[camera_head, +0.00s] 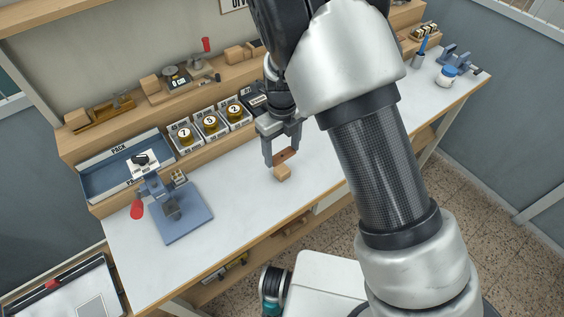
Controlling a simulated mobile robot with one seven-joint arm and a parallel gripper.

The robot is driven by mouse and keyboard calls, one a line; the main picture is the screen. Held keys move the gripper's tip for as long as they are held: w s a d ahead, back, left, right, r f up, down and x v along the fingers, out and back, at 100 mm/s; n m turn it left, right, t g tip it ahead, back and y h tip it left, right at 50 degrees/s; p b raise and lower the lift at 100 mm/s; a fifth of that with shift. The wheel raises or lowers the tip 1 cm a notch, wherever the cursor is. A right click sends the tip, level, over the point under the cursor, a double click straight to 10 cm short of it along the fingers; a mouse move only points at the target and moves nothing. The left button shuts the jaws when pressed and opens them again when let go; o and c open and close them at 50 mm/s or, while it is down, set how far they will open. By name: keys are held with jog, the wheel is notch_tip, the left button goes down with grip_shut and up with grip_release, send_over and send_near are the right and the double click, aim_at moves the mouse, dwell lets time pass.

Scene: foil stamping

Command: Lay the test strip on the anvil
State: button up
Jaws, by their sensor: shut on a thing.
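My gripper (281,158) is above the white worktop, near the middle of the bench. It is shut on a small reddish-brown strip (287,155), which I take for the test strip. A small wooden block (283,173) stands on the worktop just below the strip; I cannot tell whether they touch. A blue press (152,187) with a red-knobbed lever stands at the left on a flat blue base plate (188,224). A dark grey block (172,207) on it may be the anvil. It looks bare, but it is small in view.
A blue tray (98,187) marked PACK lies behind the press. A blue-and-white jar (446,77) stands far right. The worktop (240,185) between press and block is clear.

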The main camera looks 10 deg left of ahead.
aim_at(282, 169)
notch_tip(282, 169, down, 5)
jog(key=shift+f+p, duration=0.1)
jog(key=shift+p, duration=0.25)
jog(key=shift+f, duration=0.15)
jog(key=shift+f+b, duration=0.35)
jog(key=shift+f, duration=0.05)
jog(key=o, duration=1)
jog(key=shift+r, duration=0.1)
notch_tip(282, 169, up, 18)
jog(key=d, duration=0.1)
